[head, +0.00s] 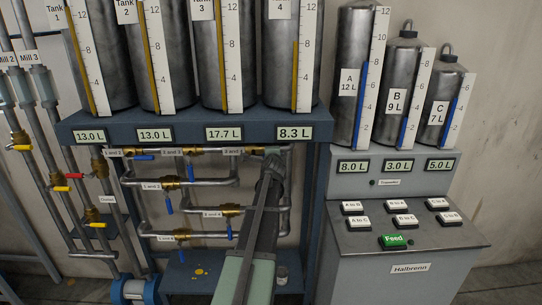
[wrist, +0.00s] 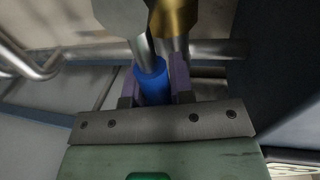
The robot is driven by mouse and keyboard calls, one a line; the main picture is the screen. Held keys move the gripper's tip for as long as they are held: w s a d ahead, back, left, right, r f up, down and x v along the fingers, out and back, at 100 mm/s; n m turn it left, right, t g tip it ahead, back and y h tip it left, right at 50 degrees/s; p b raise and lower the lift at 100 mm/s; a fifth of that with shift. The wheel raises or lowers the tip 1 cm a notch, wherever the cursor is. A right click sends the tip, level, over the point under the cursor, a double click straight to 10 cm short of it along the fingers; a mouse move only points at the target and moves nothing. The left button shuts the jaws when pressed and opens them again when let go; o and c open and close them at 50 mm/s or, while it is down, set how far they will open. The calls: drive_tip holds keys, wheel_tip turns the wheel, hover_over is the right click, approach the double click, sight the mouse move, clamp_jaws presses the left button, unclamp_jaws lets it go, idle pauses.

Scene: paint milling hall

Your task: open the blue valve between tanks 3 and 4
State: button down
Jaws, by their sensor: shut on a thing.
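My gripper (head: 271,158) is at the right end of the upper valve row, below tank 4 (head: 287,60) and right of a label reading "3 and 4" (head: 233,151). In the head view my arm hides the handle there. In the wrist view my gripper (wrist: 154,90) is shut on a blue valve handle (wrist: 152,73). Its bare metal stem runs up beside a brass valve body (wrist: 173,20). Tank 3 (head: 222,65) reads 17.7 L; tank 4 reads 8.3 L.
Pipes run close around my gripper. A grey console (head: 405,250) stands to the right, mill pipes (head: 45,160) to the left.

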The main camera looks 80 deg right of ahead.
drive_tip(key=c, duration=1)
unclamp_jaws()
drive_tip(key=p+v, duration=0.2)
drive_tip(key=v, duration=0.8)
drive_tip(key=shift+a+r, duration=0.15)
drive_tip(key=shift+a, duration=0.2)
drive_tip(key=shift+s, duration=0.1)
